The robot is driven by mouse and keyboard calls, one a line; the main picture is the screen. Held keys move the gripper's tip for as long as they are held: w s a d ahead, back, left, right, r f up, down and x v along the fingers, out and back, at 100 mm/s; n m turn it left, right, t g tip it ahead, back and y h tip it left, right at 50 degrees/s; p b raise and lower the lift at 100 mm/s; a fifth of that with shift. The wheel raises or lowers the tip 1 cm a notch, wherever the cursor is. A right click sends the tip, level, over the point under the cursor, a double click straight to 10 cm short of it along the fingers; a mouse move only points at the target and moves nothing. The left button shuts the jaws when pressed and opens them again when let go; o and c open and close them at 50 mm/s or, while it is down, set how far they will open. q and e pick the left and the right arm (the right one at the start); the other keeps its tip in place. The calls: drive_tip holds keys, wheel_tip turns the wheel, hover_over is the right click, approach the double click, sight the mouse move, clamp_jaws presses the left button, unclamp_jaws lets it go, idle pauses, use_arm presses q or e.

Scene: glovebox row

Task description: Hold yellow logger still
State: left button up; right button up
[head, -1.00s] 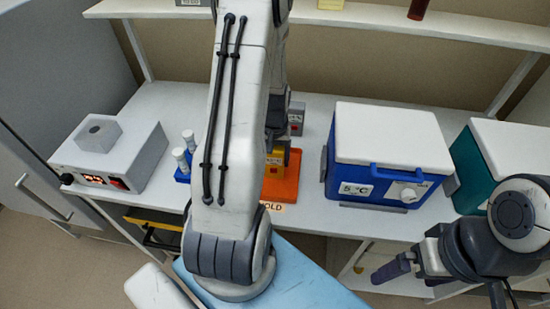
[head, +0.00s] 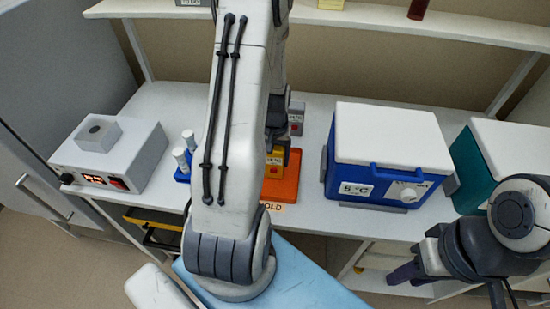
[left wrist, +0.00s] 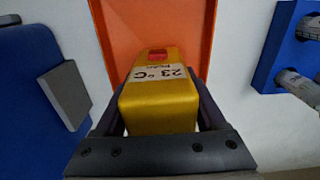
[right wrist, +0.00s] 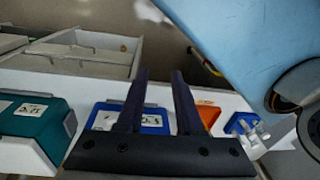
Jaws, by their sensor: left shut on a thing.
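The yellow logger (head: 274,163), with a red button and a 23 °C label, is over the orange mat (head: 290,183). In the left wrist view the yellow logger (left wrist: 160,104) sits between the two dark fingers of my left gripper (left wrist: 158,80), which is shut on it. The orange mat (left wrist: 155,22) shows beneath and beyond it. Whether the logger touches the mat is hard to tell. In the head view my left arm hides part of the logger. My right gripper (right wrist: 158,85) is open and empty, off to the right near the bench's front edge (head: 405,272).
A blue cooler (head: 385,180) with a white lid stands right of the mat, a teal one (head: 468,168) beyond it. A blue rack (head: 183,172) with white tubes and a white instrument (head: 120,165) stand left. A grey device (head: 296,118) stands behind the logger.

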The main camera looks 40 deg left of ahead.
clamp_jaws()
idle(1.4)
